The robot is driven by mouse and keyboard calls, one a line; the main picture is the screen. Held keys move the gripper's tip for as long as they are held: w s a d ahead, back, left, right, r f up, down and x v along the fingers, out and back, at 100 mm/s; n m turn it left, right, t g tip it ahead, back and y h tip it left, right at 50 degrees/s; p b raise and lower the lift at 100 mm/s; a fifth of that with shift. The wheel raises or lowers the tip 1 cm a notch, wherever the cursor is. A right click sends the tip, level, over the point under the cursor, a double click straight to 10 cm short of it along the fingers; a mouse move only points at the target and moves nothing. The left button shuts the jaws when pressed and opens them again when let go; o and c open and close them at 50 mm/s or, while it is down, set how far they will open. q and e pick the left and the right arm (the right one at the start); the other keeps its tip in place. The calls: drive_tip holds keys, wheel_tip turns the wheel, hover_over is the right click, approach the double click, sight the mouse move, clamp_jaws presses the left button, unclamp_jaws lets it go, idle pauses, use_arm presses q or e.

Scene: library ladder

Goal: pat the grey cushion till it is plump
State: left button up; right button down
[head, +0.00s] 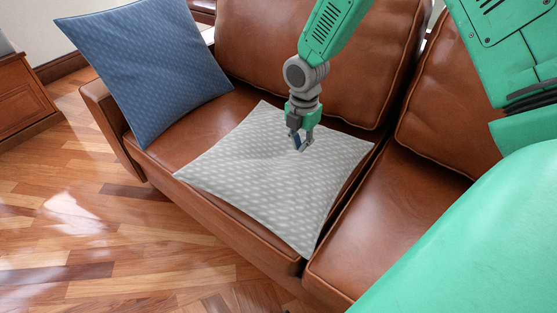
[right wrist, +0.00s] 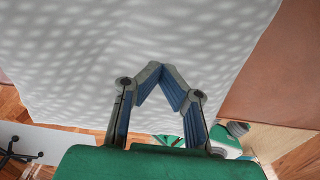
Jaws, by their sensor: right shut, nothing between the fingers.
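The grey cushion (head: 262,187) lies flat on the seat of the brown leather sofa in the head view, pale with a dotted pattern and a dip in its middle. My right gripper (head: 301,147) is over the cushion's back right part, pointing down, with its fingers shut and empty. In the right wrist view the cushion (right wrist: 150,50) fills most of the picture beyond the fingertips (right wrist: 160,70). I cannot tell whether the fingertips touch the cloth. My left gripper is not in view.
A blue cushion (head: 150,70) leans against the sofa's left arm. The brown sofa (head: 375,240) has a second seat to the right, which is bare. Its backrest (head: 305,50) rises behind my right gripper. A wooden cabinet (head: 22,98) stands at the far left on the wooden floor (head: 90,230).

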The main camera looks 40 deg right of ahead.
drive_tip(key=shift+f, duration=0.4)
drive_tip(key=shift+s+f+p, duration=0.1)
drive_tip(key=shift+f+p, duration=0.05)
drive_tip(key=shift+p, duration=0.25)
idle(0.9)
wheel_tip(320, 180, up, 9)
drive_tip(key=p, duration=0.9)
idle(0.3)
